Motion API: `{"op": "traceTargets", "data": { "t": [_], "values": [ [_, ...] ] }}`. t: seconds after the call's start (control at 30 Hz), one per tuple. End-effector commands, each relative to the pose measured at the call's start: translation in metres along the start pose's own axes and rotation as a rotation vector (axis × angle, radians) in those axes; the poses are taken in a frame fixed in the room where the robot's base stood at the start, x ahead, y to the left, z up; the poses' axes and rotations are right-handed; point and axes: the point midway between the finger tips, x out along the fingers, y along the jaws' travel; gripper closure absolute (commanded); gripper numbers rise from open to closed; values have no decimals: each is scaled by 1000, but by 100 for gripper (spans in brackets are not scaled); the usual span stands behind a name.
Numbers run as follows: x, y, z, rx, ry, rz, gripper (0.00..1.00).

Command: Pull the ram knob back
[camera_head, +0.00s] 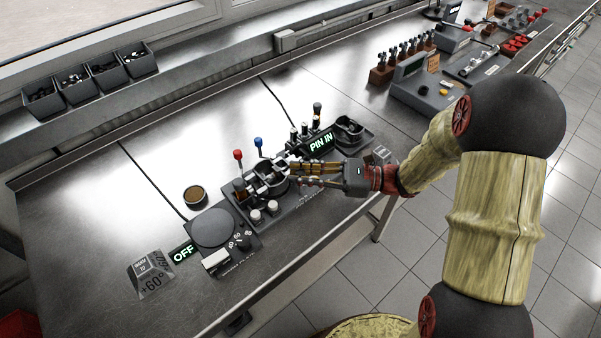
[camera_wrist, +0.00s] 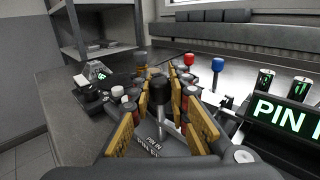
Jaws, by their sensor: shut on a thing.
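A black knob on a bright metal stem (camera_wrist: 160,88) stands upright between my gripper's fingers in the wrist view; it looks like the ram knob, though no label on it can be read. My gripper (camera_wrist: 162,92) is shut on it, with yellow-padded fingers on both sides. In the head view my gripper (camera_head: 293,174) reaches in from the right, low over the middle of the dark press fixture (camera_head: 285,204). The fingers hide the held knob there. A lit sign (camera_head: 321,142) reading "PIN IN" stands behind the gripper.
A red-knobbed lever (camera_head: 238,155) and a blue-knobbed lever (camera_head: 258,142) stand close behind the fingers. A round hot plate (camera_head: 214,228) with an "OFF" sign (camera_head: 184,252) lies to the left. A brown-filled cup (camera_head: 195,195) is behind it.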

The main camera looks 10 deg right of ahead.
Motion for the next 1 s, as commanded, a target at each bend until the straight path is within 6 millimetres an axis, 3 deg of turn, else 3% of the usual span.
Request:
{"op": "traceTargets", "data": {
  "t": [0.53, 0.8, 1.0],
  "values": [
    [-4, -4, 1, 1, 0, -1, 100],
    [-42, -43, 3, 2, 0, -4, 100],
    [-61, -61, 1, 1, 0, -2, 100]
  ]
}}
